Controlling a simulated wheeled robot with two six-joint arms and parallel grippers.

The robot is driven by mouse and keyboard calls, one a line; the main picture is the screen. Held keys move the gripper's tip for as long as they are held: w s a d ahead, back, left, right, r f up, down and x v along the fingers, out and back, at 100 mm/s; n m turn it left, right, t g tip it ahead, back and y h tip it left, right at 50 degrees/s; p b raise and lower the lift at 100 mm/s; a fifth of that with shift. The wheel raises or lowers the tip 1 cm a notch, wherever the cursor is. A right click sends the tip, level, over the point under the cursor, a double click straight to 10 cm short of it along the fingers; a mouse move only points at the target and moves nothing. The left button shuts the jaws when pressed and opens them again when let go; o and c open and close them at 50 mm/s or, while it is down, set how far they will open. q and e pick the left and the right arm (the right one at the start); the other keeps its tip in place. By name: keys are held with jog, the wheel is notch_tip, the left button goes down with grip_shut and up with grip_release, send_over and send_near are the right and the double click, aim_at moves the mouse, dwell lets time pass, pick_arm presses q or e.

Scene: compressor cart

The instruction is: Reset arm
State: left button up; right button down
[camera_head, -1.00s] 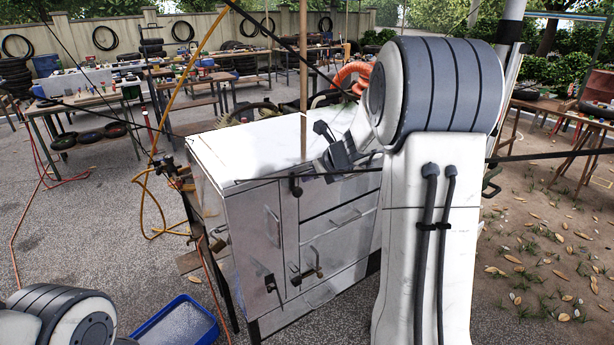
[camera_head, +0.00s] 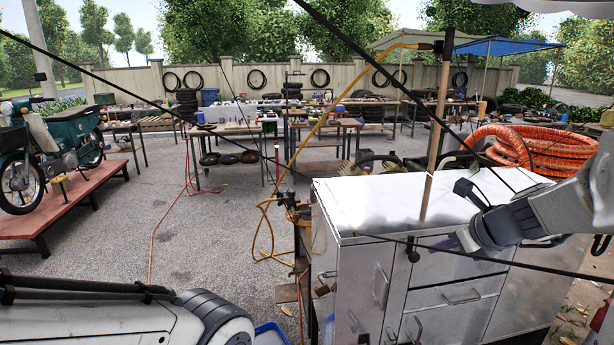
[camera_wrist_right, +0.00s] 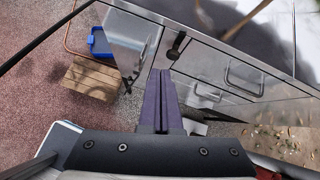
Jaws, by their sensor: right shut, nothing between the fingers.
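My right arm comes in from the right in the head view. Its gripper (camera_head: 462,238) is beside the front upper edge of the metal compressor cart (camera_head: 365,285), over the drawer side. In the right wrist view the purple fingers of this gripper (camera_wrist_right: 160,76) are together and empty, pointing toward the cart's front (camera_wrist_right: 222,68) with its drawer handles. Whether the fingertips touch the cart cannot be told. Part of my left arm lies along the lower left of the head view; its gripper is out of view.
A wooden pole (camera_head: 437,140) rises from the cart top, with dark lines crossing the view. A coiled orange hose (camera_head: 535,147) is at the back right. A yellow hose (camera_head: 265,215) hangs left of the cart. A motorbike (camera_head: 50,150) stands far left. Gravel between is open.

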jog(key=s+a+f+n+g+y, duration=0.1)
jog(key=s+a+f+n+g, duration=0.1)
jog(key=s+a+n, duration=0.35)
jog(key=s+a+f+n+g+y, duration=0.1)
jog(key=s+a+f+n+g, duration=0.1)
jog(key=a+n, duration=0.6)
jog(key=s+a+f+n+g, duration=0.1)
jog(key=s+a+n+g, duration=0.15)
jog(key=a+n, duration=0.4)
jog(key=s+a+f+n+g+h, duration=0.1)
jog(key=s+a+f+n, duration=0.1)
jog(key=s+n, duration=0.6)
jog(key=s+a+f+n+g+h, duration=0.1)
jog(key=s+a+f+n+h, duration=0.1)
jog(key=s+n, duration=0.7)
jog(key=shift+a+f+n, duration=0.5)
jog(key=shift+a+n, duration=0.4)
jog(key=shift+a, duration=0.05)
